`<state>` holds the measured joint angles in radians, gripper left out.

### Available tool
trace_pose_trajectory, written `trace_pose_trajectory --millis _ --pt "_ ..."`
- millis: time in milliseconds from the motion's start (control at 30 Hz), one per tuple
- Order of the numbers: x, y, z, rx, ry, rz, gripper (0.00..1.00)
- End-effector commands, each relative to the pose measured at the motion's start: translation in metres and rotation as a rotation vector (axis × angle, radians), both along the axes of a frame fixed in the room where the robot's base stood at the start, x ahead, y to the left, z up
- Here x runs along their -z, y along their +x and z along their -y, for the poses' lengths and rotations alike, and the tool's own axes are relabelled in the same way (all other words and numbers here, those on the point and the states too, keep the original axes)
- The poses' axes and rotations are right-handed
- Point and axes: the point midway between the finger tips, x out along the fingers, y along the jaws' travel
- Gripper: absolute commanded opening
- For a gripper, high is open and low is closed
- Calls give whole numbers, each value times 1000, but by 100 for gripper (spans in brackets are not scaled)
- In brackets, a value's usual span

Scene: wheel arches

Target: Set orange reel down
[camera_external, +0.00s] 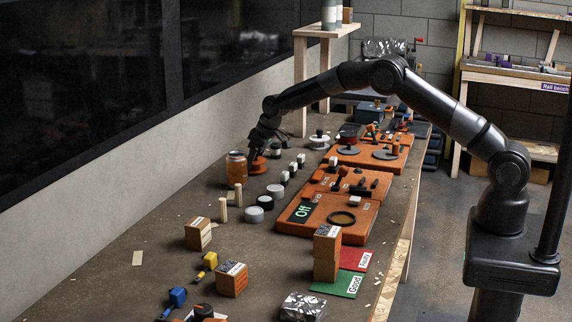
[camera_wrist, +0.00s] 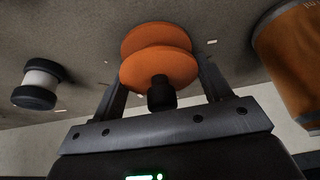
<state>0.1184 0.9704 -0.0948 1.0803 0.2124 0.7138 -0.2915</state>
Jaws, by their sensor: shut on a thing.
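The orange reel (camera_wrist: 158,62) has two orange discs and a dark knob at its near end. In the wrist view it sits between the two fingers of my gripper (camera_wrist: 160,85), which is shut on it. In the outside view the orange reel (camera_external: 257,165) is at the far left part of the bench (camera_external: 160,245), below my gripper (camera_external: 260,148). It looks at or very near the bench top; I cannot tell whether it touches.
An orange jar (camera_external: 236,168) stands close to the left of the reel; it also shows in the wrist view (camera_wrist: 295,60). A black-and-white reel (camera_wrist: 38,86) is on the other side. Grey discs, small blocks and orange boards (camera_external: 328,212) lie nearby.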

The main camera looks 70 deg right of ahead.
Motion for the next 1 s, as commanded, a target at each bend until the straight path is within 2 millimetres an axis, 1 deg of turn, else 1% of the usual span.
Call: trace_pose_trajectory --millis 33,233,367,400,600,633,867,1000 --pt "3 0 0 0 0 0 49" --pt "3 0 0 0 0 1 49" --pt "6 0 0 1 0 0 49" --pt "5 0 0 1 0 0 74" --pt "5 0 0 1 0 0 91" --pt "5 0 0 1 0 0 93" --pt "4 0 0 0 0 1 93" --pt "-4 -2 1 1 0 2 93"
